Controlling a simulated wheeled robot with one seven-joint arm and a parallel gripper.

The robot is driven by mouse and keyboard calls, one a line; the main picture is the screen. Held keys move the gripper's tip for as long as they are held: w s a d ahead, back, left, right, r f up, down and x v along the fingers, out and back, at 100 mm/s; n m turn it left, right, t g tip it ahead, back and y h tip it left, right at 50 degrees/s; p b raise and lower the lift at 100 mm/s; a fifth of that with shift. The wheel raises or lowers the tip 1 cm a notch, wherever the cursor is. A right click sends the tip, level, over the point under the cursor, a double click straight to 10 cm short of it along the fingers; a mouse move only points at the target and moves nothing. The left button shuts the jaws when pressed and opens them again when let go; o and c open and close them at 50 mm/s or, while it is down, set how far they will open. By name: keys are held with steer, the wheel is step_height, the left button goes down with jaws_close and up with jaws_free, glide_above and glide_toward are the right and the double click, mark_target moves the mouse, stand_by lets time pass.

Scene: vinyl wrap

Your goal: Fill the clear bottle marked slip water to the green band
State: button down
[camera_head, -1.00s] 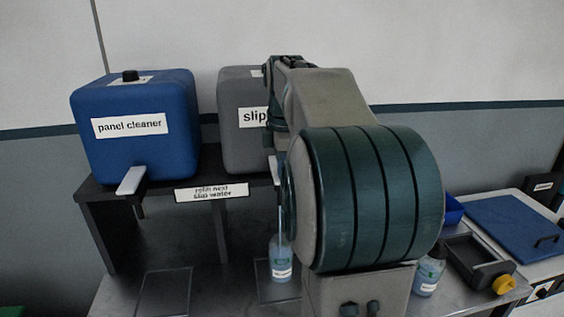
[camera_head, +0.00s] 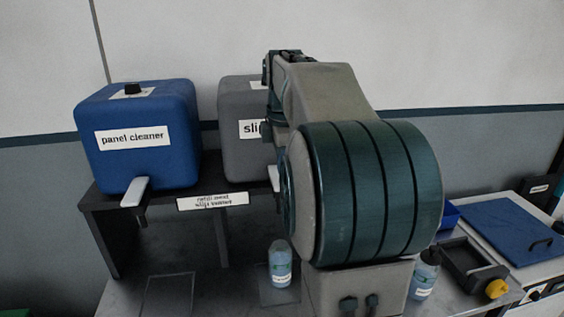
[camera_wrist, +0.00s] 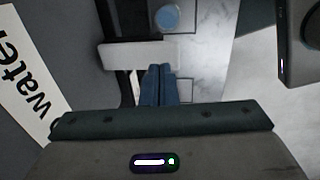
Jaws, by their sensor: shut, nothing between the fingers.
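The clear bottle (camera_head: 280,268) stands upright below the grey slip water tank (camera_head: 240,100) in the head view. It holds pale bluish liquid; the level against its green band is too small to read surely. The bottle's round top (camera_wrist: 167,17) shows in the wrist view. The tank's white tap lever (camera_wrist: 140,53) lies just beyond the fingertips; whether they touch cannot be told. Its edge (camera_head: 274,178) shows beside my arm in the head view. My gripper (camera_wrist: 160,70) is shut and empty, and hidden behind my arm in the head view. No stream shows now.
The blue panel cleaner tank (camera_head: 138,160) with its own white lever (camera_head: 135,190) stands at left on the dark shelf (camera_head: 105,205). A sign (camera_head: 212,201) hangs on the shelf front. Another bottle (camera_head: 424,275) and a dark tray (camera_head: 470,262) are at right.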

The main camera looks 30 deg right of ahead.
step_height(320, 180, up, 11)
steer(key=shift+p, duration=0.35)
stand_by(0.6)
steer(key=s+a+f+m+t, duration=0.1)
steer(key=s+a+f+m, duration=0.6)
steer(key=f, duration=0.5)
steer(key=s+a+f+m, duration=0.6)
steer(key=s+a+f, duration=0.4)
steer(key=s+f, duration=0.1)
steer(key=shift+a+f+m+t+y, duration=0.3)
steer(key=shift+a+f+m+t, duration=0.05)
steer(key=shift+m+t, duration=0.05)
steer(key=shift+d, duration=0.1)
